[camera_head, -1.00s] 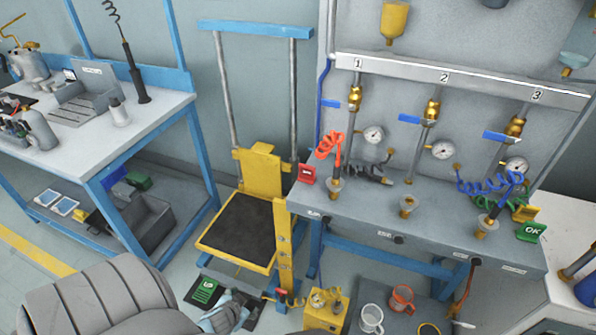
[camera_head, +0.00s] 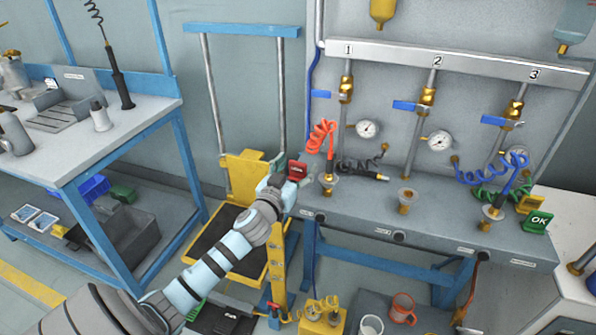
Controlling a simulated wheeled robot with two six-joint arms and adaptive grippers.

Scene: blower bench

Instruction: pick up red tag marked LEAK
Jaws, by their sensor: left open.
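The red tag (camera_head: 297,169) stands at the left end of the grey bench top, left of the red coiled hose. Its lettering is too small to read. My left gripper (camera_head: 292,172) is open right at the tag, coming from the lower left, with a teal fingertip showing on either side of it. The gripper hides the tag's lower left part. I cannot tell whether the fingers touch it. My right gripper is not in view.
The red coiled hose (camera_head: 321,137) and its brass fitting (camera_head: 328,183) are close on the tag's right. A green OK tag (camera_head: 537,222) stands at the bench's right end. A yellow lift cart (camera_head: 244,172) stands left of the bench (camera_head: 365,215).

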